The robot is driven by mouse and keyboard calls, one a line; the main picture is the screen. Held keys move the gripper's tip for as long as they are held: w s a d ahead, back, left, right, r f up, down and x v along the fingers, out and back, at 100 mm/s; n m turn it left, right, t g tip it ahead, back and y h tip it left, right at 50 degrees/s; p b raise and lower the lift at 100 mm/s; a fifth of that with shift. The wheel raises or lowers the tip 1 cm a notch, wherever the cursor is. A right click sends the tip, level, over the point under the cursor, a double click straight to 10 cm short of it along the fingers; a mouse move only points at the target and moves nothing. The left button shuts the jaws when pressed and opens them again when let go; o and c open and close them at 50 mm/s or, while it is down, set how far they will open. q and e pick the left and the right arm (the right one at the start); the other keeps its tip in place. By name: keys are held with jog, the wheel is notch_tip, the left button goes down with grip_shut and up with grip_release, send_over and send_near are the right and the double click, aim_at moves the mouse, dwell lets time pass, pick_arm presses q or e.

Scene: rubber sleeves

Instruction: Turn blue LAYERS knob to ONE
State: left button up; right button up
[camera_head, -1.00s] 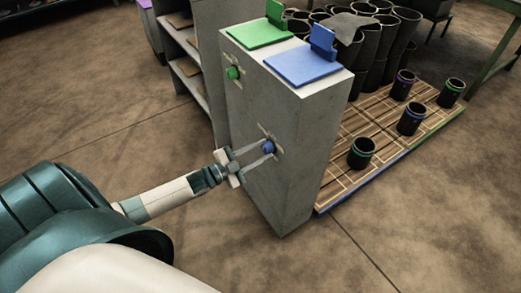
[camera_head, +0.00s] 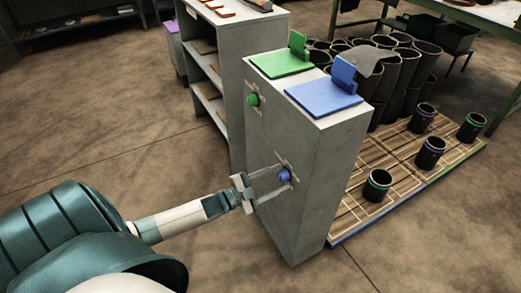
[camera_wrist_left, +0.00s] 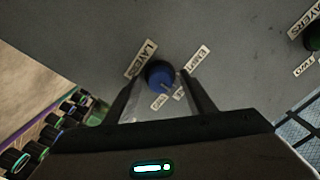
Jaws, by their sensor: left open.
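The blue LAYERS knob (camera_head: 285,175) is on the front face of the grey cabinet (camera_head: 310,165), below the blue pad. In the left wrist view the knob (camera_wrist_left: 160,74) has a LAYERS label (camera_wrist_left: 142,59) at upper left, an EMPTY label (camera_wrist_left: 200,61) at right and smaller labels below, too small to read surely. Which label the knob points to is unclear. My left gripper (camera_head: 281,177) is open, with its fingers reaching to either side of the knob. I cannot tell whether they touch it. My right gripper is not in view.
A green knob (camera_head: 253,100) sits higher on the cabinet face. Green (camera_head: 282,64) and blue (camera_head: 322,97) pads lie on top. A slatted mat (camera_head: 352,221) with several black sleeves lies right. Shelves (camera_head: 207,92) stand behind left. Floor at front left is clear.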

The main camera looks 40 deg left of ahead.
pick_arm(q)
jog(key=v, duration=1.7)
jog(key=shift+s, duration=0.2)
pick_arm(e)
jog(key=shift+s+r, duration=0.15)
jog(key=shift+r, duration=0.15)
pick_arm(q)
jog(key=shift+a+f, duration=0.1)
jog(key=shift+a, duration=0.05)
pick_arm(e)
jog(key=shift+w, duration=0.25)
pick_arm(q)
jog(key=shift+f, duration=0.1)
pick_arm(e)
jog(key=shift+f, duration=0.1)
